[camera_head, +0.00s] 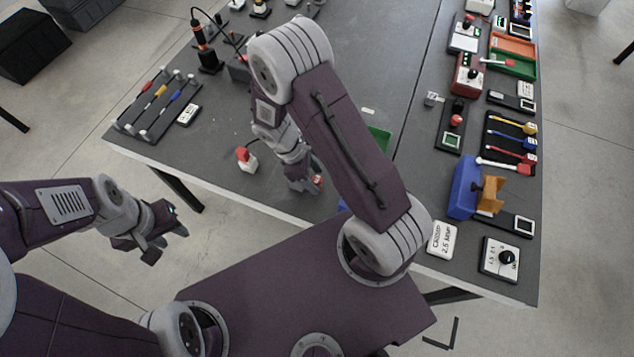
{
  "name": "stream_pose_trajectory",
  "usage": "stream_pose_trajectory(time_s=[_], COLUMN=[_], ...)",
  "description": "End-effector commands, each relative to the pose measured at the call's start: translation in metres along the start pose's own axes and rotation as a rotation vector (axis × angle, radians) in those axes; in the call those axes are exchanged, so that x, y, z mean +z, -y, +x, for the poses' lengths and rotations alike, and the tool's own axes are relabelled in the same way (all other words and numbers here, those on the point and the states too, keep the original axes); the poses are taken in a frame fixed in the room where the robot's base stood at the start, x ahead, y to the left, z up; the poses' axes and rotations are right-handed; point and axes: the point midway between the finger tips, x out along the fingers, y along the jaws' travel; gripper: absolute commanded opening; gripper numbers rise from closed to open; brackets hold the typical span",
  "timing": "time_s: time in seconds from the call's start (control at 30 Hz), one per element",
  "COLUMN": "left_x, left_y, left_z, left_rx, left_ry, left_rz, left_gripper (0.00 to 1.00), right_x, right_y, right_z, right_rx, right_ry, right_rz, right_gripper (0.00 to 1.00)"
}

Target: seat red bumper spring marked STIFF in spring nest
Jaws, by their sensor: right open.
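My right gripper (305,184) is open, low over the front part of the grey table, with its fingers pointing down. A small red object (318,181) shows right beside its fingertips; it is partly hidden, and I cannot tell whether it is the STIFF spring. A white piece with a red top (246,158) stands to the left of this gripper. No STIFF marking is readable, and I cannot make out the spring nest. My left gripper (169,245) is open and empty, off the table's front left edge above the floor.
A green tray (380,139) is partly hidden behind my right arm. A blue block (464,188) and an orange holder (490,195) stand at the right. A rack with colored-handled tools (155,104) lies at the left. The table between rack and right gripper is mostly clear.

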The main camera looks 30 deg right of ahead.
Motion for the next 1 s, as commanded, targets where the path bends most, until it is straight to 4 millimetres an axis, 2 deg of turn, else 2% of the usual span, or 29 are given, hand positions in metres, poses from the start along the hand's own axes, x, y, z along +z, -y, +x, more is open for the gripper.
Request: stream_pose_trajectory(time_s=[0.03, 0.13, 0.33, 0.37, 0.5, 0.53, 0.57, 0.87, 1.0], left_x=[0.000, 0.000, 0.000, 0.000, 0.000, 0.000, 0.000, 0.000, 0.000], left_y=[0.000, 0.000, 0.000, 0.000, 0.000, 0.000, 0.000, 0.000, 0.000], left_z=[0.002, 0.002, 0.002, 0.002, 0.002, 0.002, 0.002, 0.002, 0.000], left_rx=[0.000, 0.000, 0.000, 0.000, 0.000, 0.000, 0.000, 0.000, 0.000], left_ry=[0.000, 0.000, 0.000, 0.000, 0.000, 0.000, 0.000, 0.000, 0.000], left_rz=[0.000, 0.000, 0.000, 0.000, 0.000, 0.000, 0.000, 0.000, 0.000], left_gripper=[0.36, 0.36, 0.36, 0.36, 0.36, 0.36, 0.36, 0.36, 0.36], right_x=[0.001, 0.000, 0.000, 0.000, 0.000, 0.000, 0.000, 0.001, 0.005], right_y=[0.001, 0.001, 0.000, 0.000, 0.000, 0.000, 0.000, 0.000, -0.001], right_z=[0.009, 0.019, 0.019, 0.019, 0.019, 0.019, 0.019, 0.017, 0.005], right_rx=[-0.002, -0.001, 0.000, 0.000, 0.000, 0.000, 0.000, 0.001, 0.003], right_ry=[0.003, 0.001, -0.001, -0.001, -0.001, -0.001, -0.001, -0.001, -0.004], right_rz=[-0.002, -0.002, -0.001, -0.001, -0.001, -0.001, -0.001, 0.000, 0.001], right_gripper=[0.54, 0.54, 0.54, 0.51, 0.12, 0.04, 0.00, 0.00, 0.00])
